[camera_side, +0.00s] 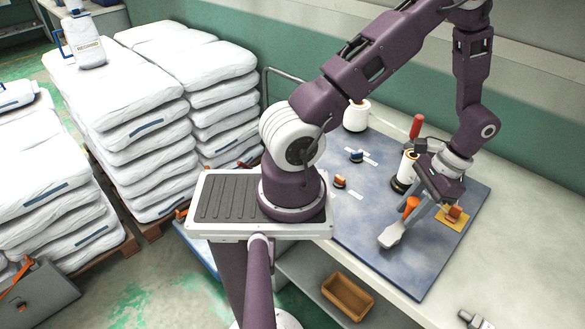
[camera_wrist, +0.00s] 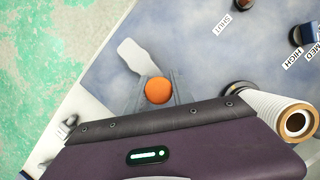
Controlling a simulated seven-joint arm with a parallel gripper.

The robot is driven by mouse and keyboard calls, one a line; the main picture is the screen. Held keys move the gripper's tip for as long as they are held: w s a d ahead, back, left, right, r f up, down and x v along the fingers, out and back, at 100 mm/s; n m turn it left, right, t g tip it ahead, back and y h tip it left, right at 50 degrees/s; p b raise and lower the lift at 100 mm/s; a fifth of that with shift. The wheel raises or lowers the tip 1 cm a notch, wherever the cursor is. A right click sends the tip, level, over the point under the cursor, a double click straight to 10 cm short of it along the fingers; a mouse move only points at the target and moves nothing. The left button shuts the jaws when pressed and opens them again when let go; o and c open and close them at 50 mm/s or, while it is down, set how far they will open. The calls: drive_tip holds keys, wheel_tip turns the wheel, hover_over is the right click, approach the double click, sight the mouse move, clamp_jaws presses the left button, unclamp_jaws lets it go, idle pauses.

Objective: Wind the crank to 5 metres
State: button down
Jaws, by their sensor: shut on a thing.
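The crank's orange handle (camera_side: 411,204) stands near the front of the blue-grey board. A pale grey crank arm (camera_side: 392,234) lies low beside it, towards the lower left. My gripper (camera_side: 416,201) is shut on the orange handle from above and behind. In the wrist view the handle's round orange top (camera_wrist: 158,91) sits between the grey fingers (camera_wrist: 157,98), and the pale crank arm (camera_wrist: 138,57) reaches to the upper left. The crank's pivot is not clear. I can read no metre count in either view.
A white spool (camera_side: 406,166) and a red-handled lever (camera_side: 416,127) stand close behind my gripper. An orange part on a yellow plate (camera_side: 455,222) is to its right. Two labelled knobs (camera_side: 356,156) (camera_side: 340,181) sit left on the board. The board's front is clear.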

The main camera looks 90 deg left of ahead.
drive_tip(key=shift+s+d, duration=0.15)
drive_tip(key=shift+d, duration=0.05)
drive_tip(key=shift+w+d, duration=0.4)
drive_tip(key=shift+d, duration=0.4)
drive_tip(key=shift+w+d, duration=0.15)
drive_tip(key=shift+d, duration=0.6)
drive_tip(key=shift+d, duration=0.9)
